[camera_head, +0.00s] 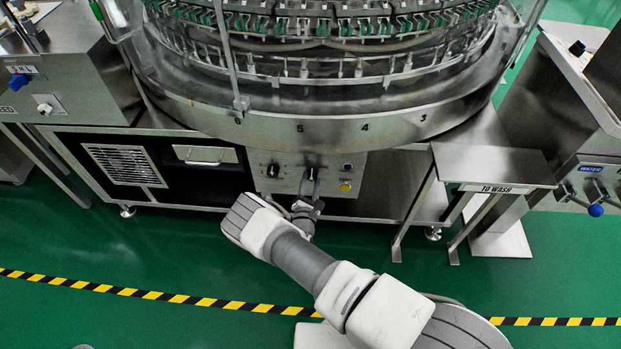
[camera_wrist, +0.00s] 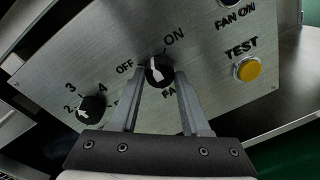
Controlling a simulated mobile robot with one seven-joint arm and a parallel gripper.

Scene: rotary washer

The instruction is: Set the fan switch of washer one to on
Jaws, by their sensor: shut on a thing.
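The fan switch (camera_wrist: 159,71) is a round black knob with a white pointer on a metal panel, marked OFF at its left and ON at its upper right. Its pointer tilts slightly to the upper left in the wrist view, between the two marks; its exact setting is hard to tell. My gripper (camera_wrist: 160,80) has one finger on each side of the knob and is shut on it. In the head view, my gripper (camera_head: 309,182) reaches the panel under the round washer (camera_head: 335,131). The label below the knob is partly hidden by a finger.
A numbered selector knob (camera_wrist: 91,109) sits left of the fan switch. A yellow TEST button (camera_wrist: 247,69) and a dark FAN ON lamp (camera_wrist: 229,2) are at the right. A TO WASH shelf (camera_head: 490,165) stands right of the panel.

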